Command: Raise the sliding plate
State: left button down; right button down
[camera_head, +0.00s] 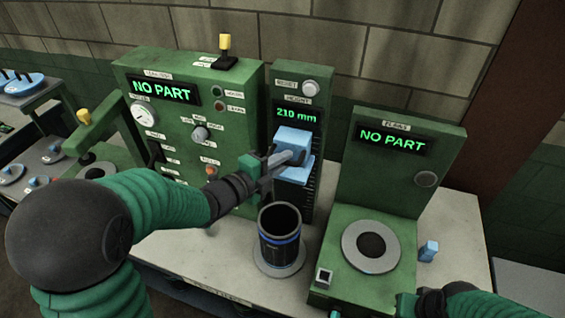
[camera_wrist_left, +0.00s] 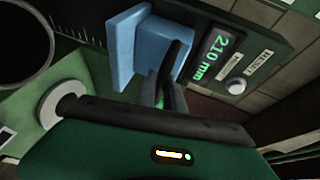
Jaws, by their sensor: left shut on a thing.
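The light blue sliding plate (camera_head: 296,173) with its block sits on the upright height gauge, just under the green "210 mm" display (camera_head: 297,114). My left gripper (camera_head: 287,158) is at the front of the blue block and shut on it. In the left wrist view the blue plate (camera_wrist_left: 124,45) and block lie against the dark fingers (camera_wrist_left: 168,82); the exact contact is partly hidden. A black sleeve (camera_head: 280,245) with a blue band stands upright on a round grey base below the plate, with a gap between. My right gripper (camera_head: 432,301) is at the bottom right edge, its fingers unclear.
A green panel (camera_head: 185,120) reading "NO PART" stands left of the gauge. Another green station (camera_head: 395,165), also "NO PART", stands to the right with an empty grey ring (camera_head: 349,247). A small blue block (camera_head: 428,250) sits beside it. The table front left is clear.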

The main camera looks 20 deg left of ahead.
pick_arm(q)
jog(key=shift+r, duration=0.3)
jog(key=c, duration=1.7)
grip_release()
jog(key=shift+o, duration=1.2)
jog(key=shift+f, duration=0.1)
jog(key=shift+s, duration=0.1)
